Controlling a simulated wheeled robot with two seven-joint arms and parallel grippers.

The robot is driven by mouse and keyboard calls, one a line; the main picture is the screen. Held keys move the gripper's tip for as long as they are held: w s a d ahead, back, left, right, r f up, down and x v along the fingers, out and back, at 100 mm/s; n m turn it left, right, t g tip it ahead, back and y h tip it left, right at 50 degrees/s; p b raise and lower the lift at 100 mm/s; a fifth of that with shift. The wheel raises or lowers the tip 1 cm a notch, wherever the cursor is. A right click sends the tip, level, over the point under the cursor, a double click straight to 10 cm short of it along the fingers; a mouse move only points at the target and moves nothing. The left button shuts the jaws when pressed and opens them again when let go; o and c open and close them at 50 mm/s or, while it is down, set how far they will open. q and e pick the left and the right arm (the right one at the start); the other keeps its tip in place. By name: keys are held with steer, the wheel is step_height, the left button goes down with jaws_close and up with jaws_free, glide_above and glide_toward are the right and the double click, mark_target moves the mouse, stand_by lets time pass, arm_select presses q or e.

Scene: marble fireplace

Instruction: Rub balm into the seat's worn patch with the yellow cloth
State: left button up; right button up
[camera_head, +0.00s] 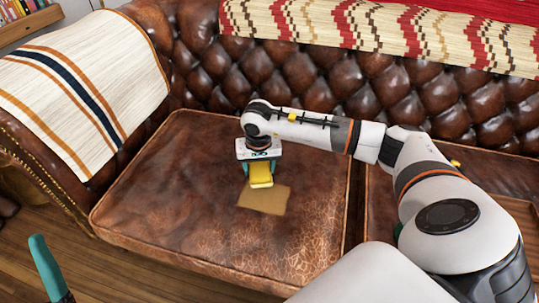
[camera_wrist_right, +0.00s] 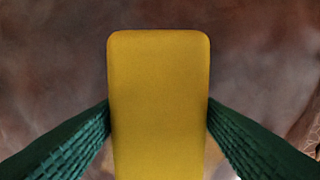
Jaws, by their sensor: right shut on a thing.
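The yellow cloth (camera_head: 261,176) looks like a thick folded pad with rounded corners. My right gripper (camera_head: 258,170) is shut on it, over the middle of the brown leather seat (camera_head: 165,190). In the right wrist view the cloth (camera_wrist_right: 158,95) sits between the two green fingers and points away from the camera. A flat tan square, seemingly the worn patch (camera_head: 264,199), lies just in front of the cloth's end. I cannot tell whether the cloth touches the leather. One teal finger of my left gripper (camera_head: 48,268) shows at the lower left; its opening is hidden.
A striped cream blanket (camera_head: 75,85) covers the sofa's left arm. A patterned red and cream throw (camera_head: 380,30) hangs over the tufted backrest (camera_head: 290,75). Pale cracks mark the seat's front right. My right arm spans the right side. Much of the seat's left is clear.

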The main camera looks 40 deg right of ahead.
steer(key=shift+r+p, duration=0.55)
steer(key=shift+r, duration=0.3)
steer(key=shift+r+p, duration=0.45)
steer(key=shift+r, duration=0.15)
steer(key=shift+r+p, duration=0.5)
steer(key=shift+r, duration=0.2)
arm_select(q)
steer(key=w+f+g+y, duration=0.3)
steer(key=f+g+y, duration=0.1)
steer(key=f+g, duration=0.6)
steer(key=shift+w+a+f+n+p, duration=0.3)
steer(key=shift+a+f+p, duration=0.1)
steer(key=shift+f, duration=0.95)
arm_select(e)
steer(key=shift+r, duration=0.55)
